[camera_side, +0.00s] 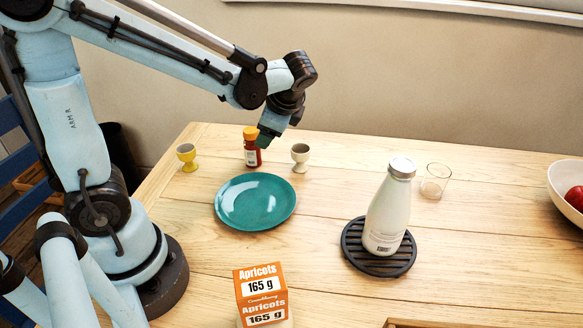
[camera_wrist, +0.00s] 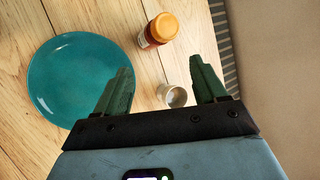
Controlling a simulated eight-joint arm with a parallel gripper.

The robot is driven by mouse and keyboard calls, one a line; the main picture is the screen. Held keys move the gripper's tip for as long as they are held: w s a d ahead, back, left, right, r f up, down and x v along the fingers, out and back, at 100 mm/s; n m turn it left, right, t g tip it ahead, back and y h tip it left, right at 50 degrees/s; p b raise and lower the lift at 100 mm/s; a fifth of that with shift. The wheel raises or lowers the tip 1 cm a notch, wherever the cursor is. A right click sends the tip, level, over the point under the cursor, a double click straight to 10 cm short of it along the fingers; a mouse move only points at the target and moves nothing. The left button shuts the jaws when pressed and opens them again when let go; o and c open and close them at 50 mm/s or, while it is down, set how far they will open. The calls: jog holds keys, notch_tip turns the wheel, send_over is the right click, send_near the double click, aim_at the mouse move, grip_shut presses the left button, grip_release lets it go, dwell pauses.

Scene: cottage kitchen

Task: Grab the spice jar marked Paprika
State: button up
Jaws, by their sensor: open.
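A small red spice jar (camera_side: 252,156) with an orange lid and a pale label stands upright on the table behind the teal plate. Its label is too small to read. In the wrist view the jar (camera_wrist: 152,38) lies ahead of the fingertips, slightly left of the line between them. My gripper (camera_side: 267,138) is at the jar's upper right in the side view and overlaps its edge there. In the wrist view my gripper (camera_wrist: 161,66) has its two green fingers spread wide, with nothing held.
A pale egg cup (camera_side: 300,156) stands close right of the jar; in the wrist view the egg cup (camera_wrist: 174,94) shows between my fingers. A yellow egg cup (camera_side: 186,156) is left. The teal plate (camera_side: 255,203), white bottle (camera_side: 386,215) on a black trivet, glass (camera_side: 435,181) and apricots box (camera_side: 261,297) stand nearer.

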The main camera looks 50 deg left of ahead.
aim_at(253, 131)
jog(key=a+m+g+y, duration=0.1)
jog(key=w+a+f+m+g+y, duration=0.1)
jog(key=shift+w+a+f+m+g+y, duration=0.2)
jog(key=shift+w+m+g+y, duration=0.1)
jog(key=shift+g+y, duration=0.1)
jog(key=shift+w+a+f+m+g+y, duration=0.1)
jog(key=shift+a+f+m+g+y, duration=0.15)
jog(key=shift+f+m+g+y, duration=0.35)
jog(key=shift+f+g+y, duration=0.25)
jog(key=shift+g+y, duration=0.35)
jog(key=shift+g, duration=0.2)
jog(key=shift+x, duration=3.85)
jog(key=shift+r, duration=0.1)
jog(key=shift+c, duration=0.5)
jog(key=c, duration=1.1)
